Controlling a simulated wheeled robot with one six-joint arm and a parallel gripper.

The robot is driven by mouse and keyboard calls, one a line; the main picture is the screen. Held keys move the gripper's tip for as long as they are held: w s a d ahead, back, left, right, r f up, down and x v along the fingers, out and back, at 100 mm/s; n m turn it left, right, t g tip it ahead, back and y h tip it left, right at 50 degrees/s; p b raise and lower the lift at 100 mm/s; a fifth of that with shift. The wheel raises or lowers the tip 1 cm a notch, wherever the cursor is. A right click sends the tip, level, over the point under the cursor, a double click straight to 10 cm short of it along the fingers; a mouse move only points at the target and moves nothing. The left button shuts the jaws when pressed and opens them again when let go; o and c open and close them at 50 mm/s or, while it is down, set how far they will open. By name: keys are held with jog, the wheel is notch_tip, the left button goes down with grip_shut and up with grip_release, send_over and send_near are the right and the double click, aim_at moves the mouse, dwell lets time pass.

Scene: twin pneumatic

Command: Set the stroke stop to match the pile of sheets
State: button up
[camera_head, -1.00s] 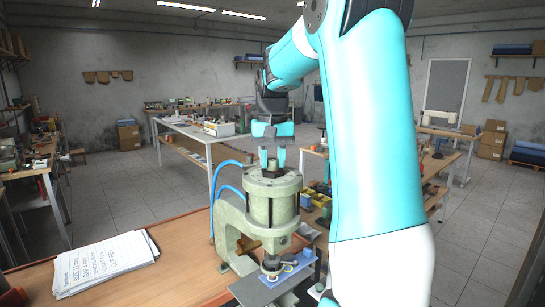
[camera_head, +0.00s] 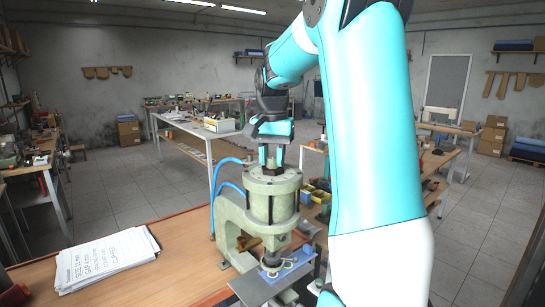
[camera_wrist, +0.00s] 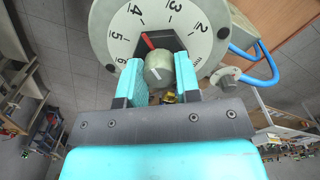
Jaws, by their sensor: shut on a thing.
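My gripper (camera_head: 271,157) is above the green press (camera_head: 272,205). In the wrist view my gripper (camera_wrist: 158,68) is shut on a round grey knob (camera_wrist: 158,72) with a white mark. Around the knob is a pale dial (camera_wrist: 195,42) with numbers 2 to 6 in sight and "mm". A red pointer (camera_wrist: 147,41) sits on the 4-to-5 side; its exact reading is unclear. A pile of printed white sheets (camera_head: 106,261) lies on the bench at left.
The press stands on the wooden bench (camera_head: 185,262), with blue hoses (camera_head: 228,163) at its left. A flat plate with a blue item (camera_head: 287,270) lies under the ram. Small bins (camera_head: 321,190) stand behind at right. Bare bench lies between sheets and press.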

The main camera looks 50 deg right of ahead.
aim_at(272, 157)
jog(key=shift+w+r, duration=0.1)
jog(key=o, duration=0.9)
notch_tip(272, 157, up, 17)
jog(key=shift+r+b, duration=0.2)
jog(key=shift+b, duration=0.45)
jog(key=shift+f, duration=0.1)
jog(key=a+f+n+t+y+b, duration=0.1)
jog(key=a+f+n+b, duration=0.1)
jog(key=a+f+n, duration=0.65)
jog(key=a+f+n+b, duration=0.35)
jog(key=a+f, duration=0.65)
jog(key=a, duration=0.6)
jog(key=s+a+f+n+y, duration=0.1)
jog(key=s+a+f+n, duration=0.2)
jog(key=s+a+f, duration=0.1)
jog(key=s+a+f+n+y+b, duration=0.1)
jog(key=s+a+f+n, duration=0.2)
jog(key=s+a+f, duration=0.1)
jog(key=s+a+f+n+g+y, duration=0.1)
jog(key=s+a+f+n, duration=0.2)
jog(key=s+a, duration=0.3)
jog(key=shift+s+f, duration=0.65)
jog(key=shift+s, duration=0.05)
